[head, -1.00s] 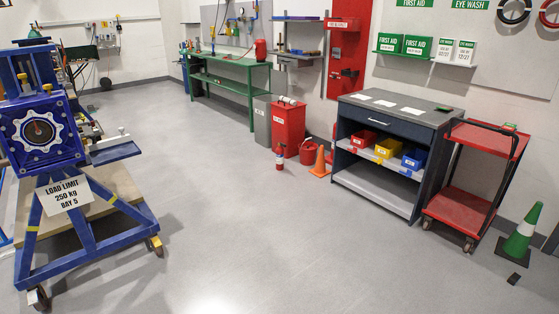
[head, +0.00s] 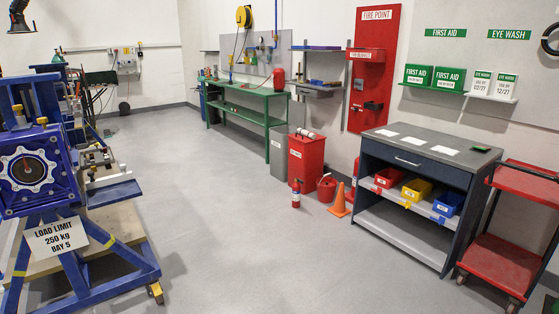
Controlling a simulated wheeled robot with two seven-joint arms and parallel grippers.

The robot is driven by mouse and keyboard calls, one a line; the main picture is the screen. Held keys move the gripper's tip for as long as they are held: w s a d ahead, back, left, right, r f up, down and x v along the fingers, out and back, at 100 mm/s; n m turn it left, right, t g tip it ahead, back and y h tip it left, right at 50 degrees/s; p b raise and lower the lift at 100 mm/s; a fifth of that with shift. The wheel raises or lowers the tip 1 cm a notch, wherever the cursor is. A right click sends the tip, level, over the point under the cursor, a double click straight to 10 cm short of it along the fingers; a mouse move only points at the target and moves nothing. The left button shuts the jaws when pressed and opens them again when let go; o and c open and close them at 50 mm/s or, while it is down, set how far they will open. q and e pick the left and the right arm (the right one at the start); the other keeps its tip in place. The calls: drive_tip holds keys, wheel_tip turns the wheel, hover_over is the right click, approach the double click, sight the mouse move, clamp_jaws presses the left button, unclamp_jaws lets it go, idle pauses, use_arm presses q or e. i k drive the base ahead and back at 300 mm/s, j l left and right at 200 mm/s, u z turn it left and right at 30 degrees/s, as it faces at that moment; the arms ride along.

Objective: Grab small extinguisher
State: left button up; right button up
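A small red extinguisher (head: 296,194) with a pale label band stands upright on the floor, near the middle of the head view. It is in front of the red bin (head: 306,158) and left of a red can (head: 327,187). Neither of my grippers shows in the head view.
A blue jig stand (head: 70,240) on castors fills the left side. An orange cone (head: 340,200), a dark workbench cabinet (head: 425,185) and a red trolley (head: 500,260) stand to the right. A green bench (head: 245,100) is behind. The grey floor (head: 220,250) between is clear.

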sight(296, 187)
drive_tip(key=i, duration=1)
drive_tip(key=i+l+z, duration=0.1)
drive_tip(key=i, duration=1.9)
drive_tip(key=i+j+z, duration=0.1)
drive_tip(key=i, duration=0.95)
drive_tip(key=i+j, duration=0.1)
drive_tip(key=i, duration=0.9)
drive_tip(key=l+z, duration=0.05)
